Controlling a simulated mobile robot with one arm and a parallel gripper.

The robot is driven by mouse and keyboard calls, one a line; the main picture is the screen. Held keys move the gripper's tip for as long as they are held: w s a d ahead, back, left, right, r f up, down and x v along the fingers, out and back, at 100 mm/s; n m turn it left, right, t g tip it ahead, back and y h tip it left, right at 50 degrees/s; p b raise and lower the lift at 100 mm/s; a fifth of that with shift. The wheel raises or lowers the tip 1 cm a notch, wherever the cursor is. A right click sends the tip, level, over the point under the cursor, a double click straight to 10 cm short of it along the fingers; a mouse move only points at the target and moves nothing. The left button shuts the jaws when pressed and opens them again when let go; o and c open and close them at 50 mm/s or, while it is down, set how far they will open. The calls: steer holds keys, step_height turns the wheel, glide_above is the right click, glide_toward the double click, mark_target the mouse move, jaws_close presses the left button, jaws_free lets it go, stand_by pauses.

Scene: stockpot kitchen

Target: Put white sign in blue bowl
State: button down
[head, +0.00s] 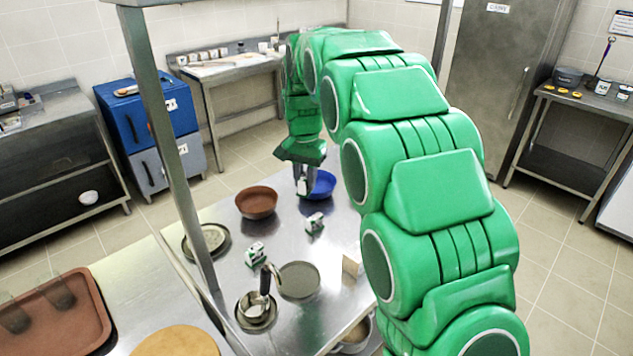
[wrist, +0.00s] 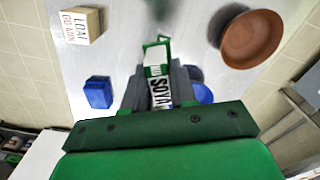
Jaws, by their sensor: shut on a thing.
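My gripper (head: 303,190) hangs low over the steel table (head: 225,275), shut on the white sign (wrist: 159,93), a small white piece with black letters reading "SOYA". The fingers cover its sides. The blue bowl (head: 323,184) is on the table right beside my fingers, and the gripper overlaps its left side in the head view. In the wrist view the bowl (wrist: 204,93) is half hidden behind the right finger. I cannot tell whether the sign is over its rim.
A brown bowl (head: 256,202) stands left of the blue bowl. A green-and-white carton (head: 314,222) stands just in front, another (head: 255,254) further left. A lettered cream block (wrist: 80,26) and a blue item (wrist: 98,92) are at left in the wrist view.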

steer(key=w+d, duration=0.5)
steer(key=d, duration=0.1)
steer(key=w+a+f, duration=0.1)
steer(key=w+f, duration=0.8)
steer(key=w, duration=0.4)
steer(key=shift+w+a+f+m, duration=0.15)
steer(key=shift+w+a+m, duration=0.15)
steer(key=shift+w, duration=0.05)
steer(key=shift+w+f, duration=0.1)
stand_by(0.3)
steer(key=shift+w+f, duration=0.15)
steer(key=shift+f, duration=1.6)
steer(key=shift+f, duration=0.35)
steer(key=c, duration=0.9)
jaws_free()
steer(key=shift+r, duration=0.1)
